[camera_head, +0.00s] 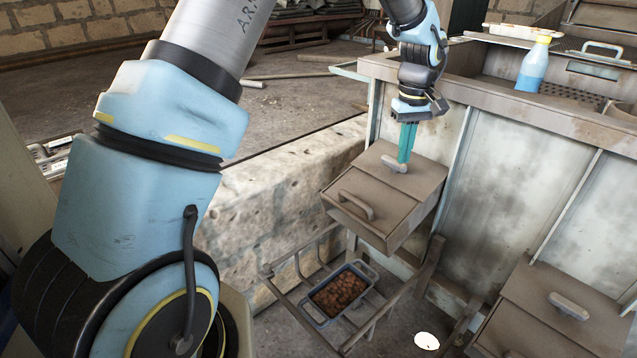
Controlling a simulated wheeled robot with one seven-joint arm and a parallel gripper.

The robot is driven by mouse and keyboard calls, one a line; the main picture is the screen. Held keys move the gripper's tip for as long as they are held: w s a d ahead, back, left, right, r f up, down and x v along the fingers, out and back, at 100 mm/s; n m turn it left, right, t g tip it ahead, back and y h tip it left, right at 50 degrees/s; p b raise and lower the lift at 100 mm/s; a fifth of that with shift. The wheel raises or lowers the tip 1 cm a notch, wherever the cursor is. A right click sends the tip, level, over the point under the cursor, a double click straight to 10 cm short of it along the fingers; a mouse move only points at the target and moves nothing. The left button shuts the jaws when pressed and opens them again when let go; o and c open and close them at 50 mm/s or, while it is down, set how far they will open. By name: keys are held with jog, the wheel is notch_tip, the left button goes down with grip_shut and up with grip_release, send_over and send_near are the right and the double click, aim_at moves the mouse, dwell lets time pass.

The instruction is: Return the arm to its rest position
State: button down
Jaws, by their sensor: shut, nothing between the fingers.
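My gripper (406,143) is at the upper middle of the head view, pointing down. Its teal fingers are together with nothing between them. The fingertips are just above or beside the pale handle (393,163) on top of a brown metal box (405,190); I cannot tell whether they touch it. My blue and grey arm fills the left side and reaches over the top edge to the gripper.
A metal workbench (540,112) with a spray bottle (534,65) stands at right. A rack (292,287) below the box holds a tray of brown lumps (340,292). Another handled box (550,315) is at lower right. A stone block (270,195) lies behind.

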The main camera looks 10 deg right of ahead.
jog(key=w+a+r, duration=0.1)
jog(key=a, duration=1.1)
jog(key=w+a+r, duration=0.2)
jog(key=a, duration=1.1)
jog(key=s+a, duration=0.4)
jog(key=a, duration=0.4)
jog(key=s+a+m+t, duration=0.1)
jog(key=s+a, duration=0.4)
jog(key=a, duration=0.2)
jog(key=shift+a+f+t, duration=0.3)
jog(key=shift+a+f, duration=0.1)
jog(key=shift+f, duration=0.05)
